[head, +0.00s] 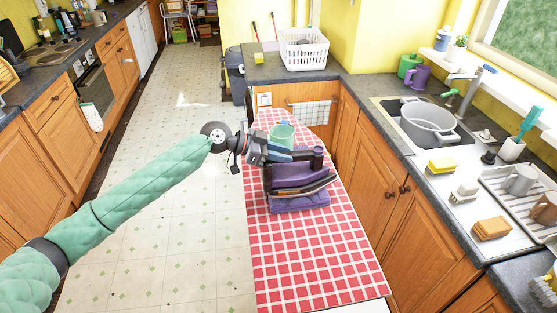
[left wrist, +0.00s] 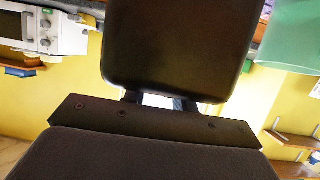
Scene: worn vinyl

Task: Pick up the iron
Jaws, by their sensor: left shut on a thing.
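The purple iron (head: 300,178), with dark trim, is at the ironing board (head: 310,255) with the red and white checked cover. My left gripper (head: 286,155) reaches in from the left and is shut on the upper part of the iron. The exact grip is partly hidden, and I cannot tell whether the iron touches the board. In the left wrist view my dark fingers (left wrist: 165,100) fill much of the picture, with a small pale patch between them. My right gripper is not in view.
A green cup-like thing (head: 281,134) shows just behind the gripper. The sink counter with a grey pot (head: 428,122), yellow sponge (head: 441,167) and dish rack (head: 520,190) is at the right. A white basket (head: 303,50) stands behind. The floor at left is clear.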

